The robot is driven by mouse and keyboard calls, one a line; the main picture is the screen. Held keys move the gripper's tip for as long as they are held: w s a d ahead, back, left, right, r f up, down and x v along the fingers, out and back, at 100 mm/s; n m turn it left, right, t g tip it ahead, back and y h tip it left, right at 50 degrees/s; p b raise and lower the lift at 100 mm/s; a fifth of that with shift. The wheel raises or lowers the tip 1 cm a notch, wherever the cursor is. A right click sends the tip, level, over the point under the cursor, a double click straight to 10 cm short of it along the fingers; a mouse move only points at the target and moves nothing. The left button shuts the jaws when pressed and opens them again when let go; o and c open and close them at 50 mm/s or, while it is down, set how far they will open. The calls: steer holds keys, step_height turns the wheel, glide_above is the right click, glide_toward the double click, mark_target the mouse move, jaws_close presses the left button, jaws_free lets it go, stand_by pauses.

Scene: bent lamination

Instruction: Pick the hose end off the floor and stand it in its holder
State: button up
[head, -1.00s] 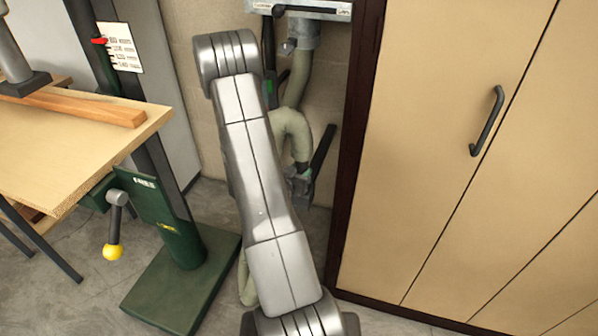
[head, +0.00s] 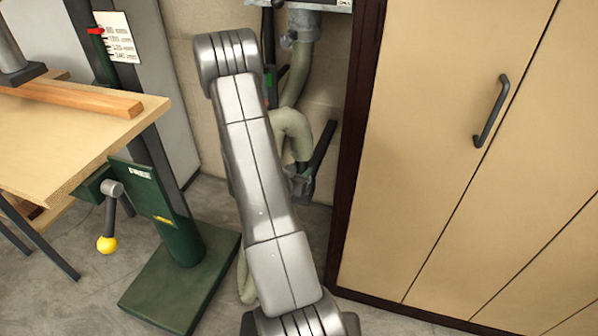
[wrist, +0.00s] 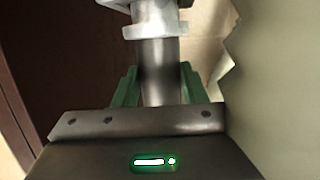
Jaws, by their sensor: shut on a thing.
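In the wrist view my gripper (wrist: 154,88) has its green fingers on both sides of a grey metal tube, the hose end (wrist: 155,65), and is shut on it. A pale collar crosses the tube beyond the fingers. In the head view the pale hose (head: 291,124) hangs from a grey duct (head: 303,24) and bends down beside my arm to a dark grey part near the wall foot. My arm hides much of this area. A slanted black bar (head: 323,146) stands beside it. I cannot tell which part is the holder.
A tall beige cabinet (head: 430,150) with a dark side closes off the right. At left are a wooden worktable (head: 70,135) and a green machine stand (head: 183,285) with a yellow-knobbed lever (head: 107,243). Some bare floor shows between stand and cabinet.

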stand_by(0.3)
steer(key=shift+f+b, duration=0.95)
steer(key=o, duration=1)
steer(key=shift+c, duration=0.2)
steer(key=shift+s+r, duration=0.1)
steer(key=v, duration=1.3)
steer(key=shift+s+a+p, duration=0.2)
steer(key=shift+p, duration=0.25)
steer(key=shift+r, duration=0.1)
